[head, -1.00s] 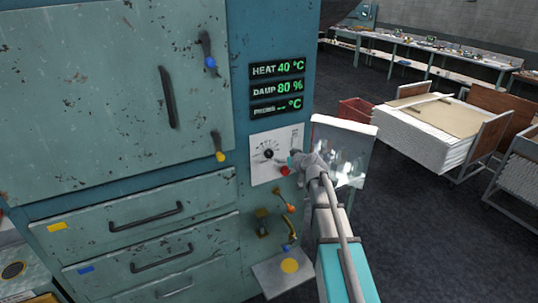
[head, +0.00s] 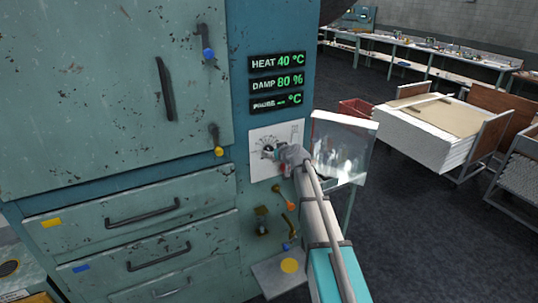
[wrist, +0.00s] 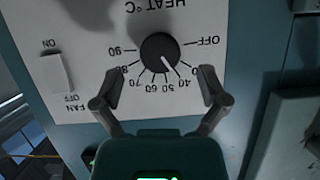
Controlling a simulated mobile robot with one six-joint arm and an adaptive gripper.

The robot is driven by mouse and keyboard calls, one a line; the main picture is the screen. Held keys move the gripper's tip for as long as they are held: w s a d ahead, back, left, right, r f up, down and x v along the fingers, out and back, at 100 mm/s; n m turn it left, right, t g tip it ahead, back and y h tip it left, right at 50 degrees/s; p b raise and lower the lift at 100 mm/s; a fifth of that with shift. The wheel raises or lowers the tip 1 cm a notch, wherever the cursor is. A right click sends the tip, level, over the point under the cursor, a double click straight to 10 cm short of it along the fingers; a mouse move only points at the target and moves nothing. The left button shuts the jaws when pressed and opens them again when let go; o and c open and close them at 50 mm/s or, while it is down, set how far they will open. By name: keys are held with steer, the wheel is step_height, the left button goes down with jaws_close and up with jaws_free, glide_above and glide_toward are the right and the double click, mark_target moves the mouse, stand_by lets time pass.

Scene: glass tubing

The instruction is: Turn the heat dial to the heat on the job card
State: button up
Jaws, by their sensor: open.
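The heat dial (wrist: 160,53) is a round black knob on a white panel (head: 291,134), which shows upside down in the wrist view. Its white pointer line is near the 40 mark. The cabinet display reads HEAT 40 °C (head: 277,62). My gripper (wrist: 158,90) is open, its two fingers apart on either side of the dial's lower edge in the wrist view, not closed on it. I cannot make out a job card.
A fan switch (wrist: 55,72) sits beside the dial. Below the panel are an orange-tipped lever (head: 287,205) and a small shelf (head: 275,277). A clear panel (head: 342,147) stands right of the arm.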

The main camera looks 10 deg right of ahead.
mark_target(270, 150)
steer(key=shift+b+x, duration=0.55)
steer(key=shift+x, duration=1.45)
steer(key=c, duration=1.1)
steer(key=shift+d, duration=0.1)
steer(key=shift+c, duration=0.2)
steer(key=shift+m, duration=0.4)
steer(key=shift+w+m+g+y+b, duration=0.1)
steer(key=shift+m+g+y+b, duration=0.3)
steer(key=shift+m+y, duration=0.75)
steer(key=shift+m+y+b, duration=0.65)
steer(key=shift+m+b, duration=0.05)
steer(key=shift+m, duration=0.55)
steer(key=shift+m+y+b, duration=0.3)
steer(key=shift+m+y, duration=0.1)
steer(key=shift+m, duration=0.2)
